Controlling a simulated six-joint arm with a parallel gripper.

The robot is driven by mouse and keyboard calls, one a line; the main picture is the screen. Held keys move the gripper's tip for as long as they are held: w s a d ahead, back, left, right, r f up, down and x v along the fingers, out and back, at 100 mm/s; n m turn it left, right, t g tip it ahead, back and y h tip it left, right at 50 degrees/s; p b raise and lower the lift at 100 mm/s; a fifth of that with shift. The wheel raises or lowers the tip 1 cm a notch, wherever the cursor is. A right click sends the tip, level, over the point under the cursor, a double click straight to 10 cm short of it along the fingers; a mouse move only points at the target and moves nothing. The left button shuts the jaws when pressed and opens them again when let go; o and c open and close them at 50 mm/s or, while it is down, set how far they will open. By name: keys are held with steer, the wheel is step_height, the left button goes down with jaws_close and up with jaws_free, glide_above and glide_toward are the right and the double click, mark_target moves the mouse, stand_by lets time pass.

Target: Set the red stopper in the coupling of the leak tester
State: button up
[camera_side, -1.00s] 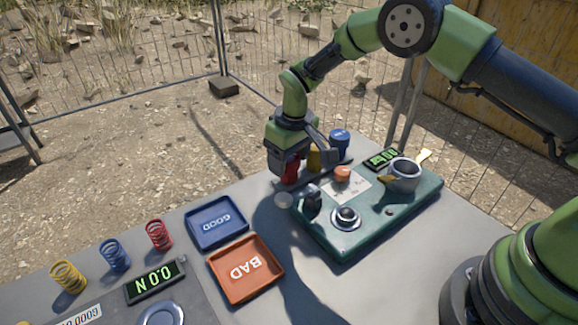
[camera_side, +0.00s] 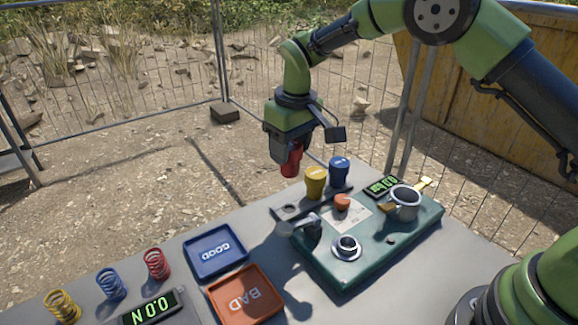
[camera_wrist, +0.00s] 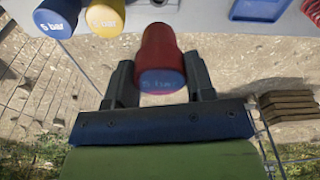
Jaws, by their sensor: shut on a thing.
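My gripper (camera_side: 290,160) is shut on the red stopper (camera_side: 292,162) and holds it in the air above the stopper rack (camera_side: 290,211). In the wrist view the red stopper (camera_wrist: 160,52) sits between my two fingers, its marked end towards the camera. The green leak tester (camera_side: 340,270) lies on the table to the lower right. A metal ring fitting (camera_side: 346,247), probably the coupling, is on its near part, with a dark opening. The yellow stopper (camera_side: 315,182) and blue stopper (camera_side: 340,170) stand in the rack.
Blue GOOD tray (camera_side: 215,252) and orange BAD tray (camera_side: 247,295) lie to the left. Several coloured springs stand further left.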

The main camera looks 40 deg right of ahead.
steer(key=s+d+r+m, duration=0.1)
steer(key=s+d+m, duration=0.3)
steer(key=s+d, duration=1.2)
steer(key=shift+d+f, duration=0.15)
steer(key=shift+f, duration=2.15)
steer(key=shift+f, duration=1.05)
steer(key=o, duration=1.4)
step_height(320, 180, up, 7)
steer(key=shift+r, duration=0.2)
